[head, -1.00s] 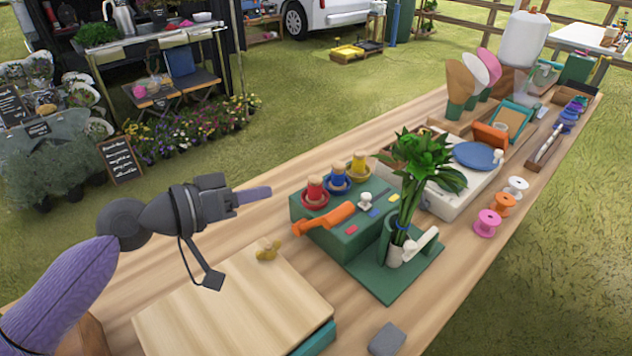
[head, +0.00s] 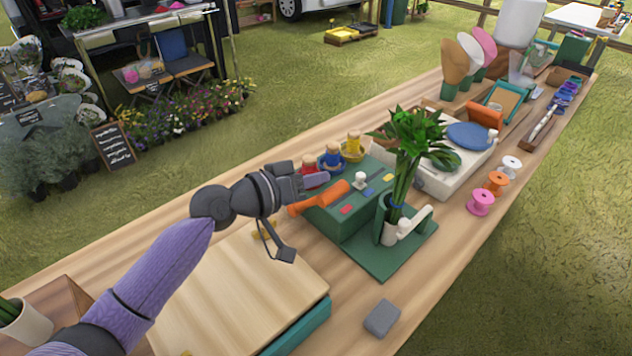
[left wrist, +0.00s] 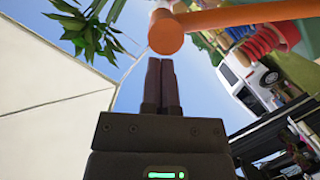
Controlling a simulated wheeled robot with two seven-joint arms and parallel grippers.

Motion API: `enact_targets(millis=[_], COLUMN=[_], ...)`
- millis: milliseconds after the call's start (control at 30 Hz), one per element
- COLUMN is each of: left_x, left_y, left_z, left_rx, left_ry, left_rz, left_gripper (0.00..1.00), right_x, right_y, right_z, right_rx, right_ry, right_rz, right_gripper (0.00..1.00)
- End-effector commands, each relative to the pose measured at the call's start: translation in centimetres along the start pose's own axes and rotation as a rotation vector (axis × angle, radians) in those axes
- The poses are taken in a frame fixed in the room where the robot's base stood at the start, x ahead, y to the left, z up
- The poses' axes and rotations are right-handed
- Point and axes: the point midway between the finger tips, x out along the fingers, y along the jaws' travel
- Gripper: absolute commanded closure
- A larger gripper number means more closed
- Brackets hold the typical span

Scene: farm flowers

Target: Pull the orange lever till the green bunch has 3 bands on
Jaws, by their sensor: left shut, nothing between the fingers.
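The orange lever (head: 322,198) sticks out to the left from the green banding box (head: 352,205). The green bunch (head: 407,150) stands upright in a holder on the box's green base, with leaves on top. A blue band (head: 394,205) shows low on its stems; I cannot make out other bands. My left gripper (head: 316,180) is shut and empty, its fingertips beside and above the lever in the head view. In the left wrist view the lever's round end (left wrist: 166,33) is just past the fingertips (left wrist: 161,62); I cannot tell if they touch. My right gripper is out of view.
Red (head: 309,165), blue (head: 333,158) and yellow (head: 353,147) spools stand behind the box. A wooden board (head: 235,290) and a grey block (head: 382,317) lie in front. Pink (head: 481,202), orange and white spools stand to the right.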

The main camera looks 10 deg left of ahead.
Motion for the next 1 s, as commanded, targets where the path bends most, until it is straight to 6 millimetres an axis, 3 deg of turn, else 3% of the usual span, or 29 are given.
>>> enact_targets(millis=[433, 733, 1000], left_x=[0.1, 1.2, 1.2], left_y=[0.1, 1.5, 1.6], left_z=[0.8, 4.8, 5.2], left_rx=[0.007, 0.128, 0.127], left_ry=[0.0, 0.0, 0.0], left_rz=[-0.002, -0.032, -0.032], left_gripper=[1.0, 1.0, 1.0], right_x=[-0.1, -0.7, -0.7], right_y=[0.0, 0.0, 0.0], right_z=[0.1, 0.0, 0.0], right_rx=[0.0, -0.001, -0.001], right_ry=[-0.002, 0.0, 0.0], right_rz=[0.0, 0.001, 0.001], right_gripper=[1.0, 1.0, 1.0])
